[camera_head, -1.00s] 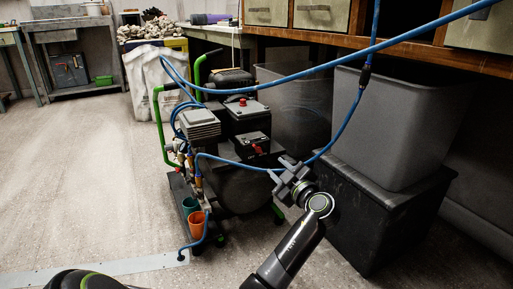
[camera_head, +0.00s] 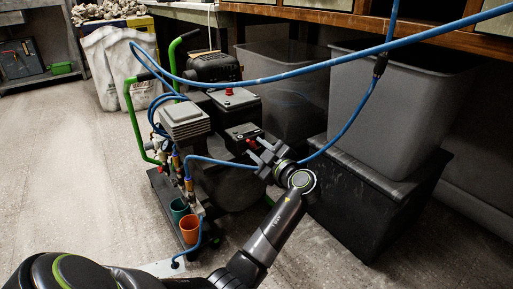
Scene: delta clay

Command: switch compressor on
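The compressor (camera_head: 238,188) stands on the floor in the middle of the head view, a black machine with green handles and a grey finned block. A red knob (camera_head: 228,91) sits on its top box. A smaller black box (camera_head: 243,131) on its near right side carries a red switch (camera_head: 253,143). My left gripper (camera_head: 262,157) is close to the right of this red switch, its two fingers apart with nothing seen between them. Whether a finger touches the switch cannot be told. My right gripper is not in view.
A blue hose (camera_head: 300,74) crosses above the compressor and another hangs down by the grey bin (camera_head: 390,110). A dark crate (camera_head: 365,205) stands right of my arm. Orange (camera_head: 190,228) and green (camera_head: 179,209) cups sit at the compressor's near end. Floor at left is clear.

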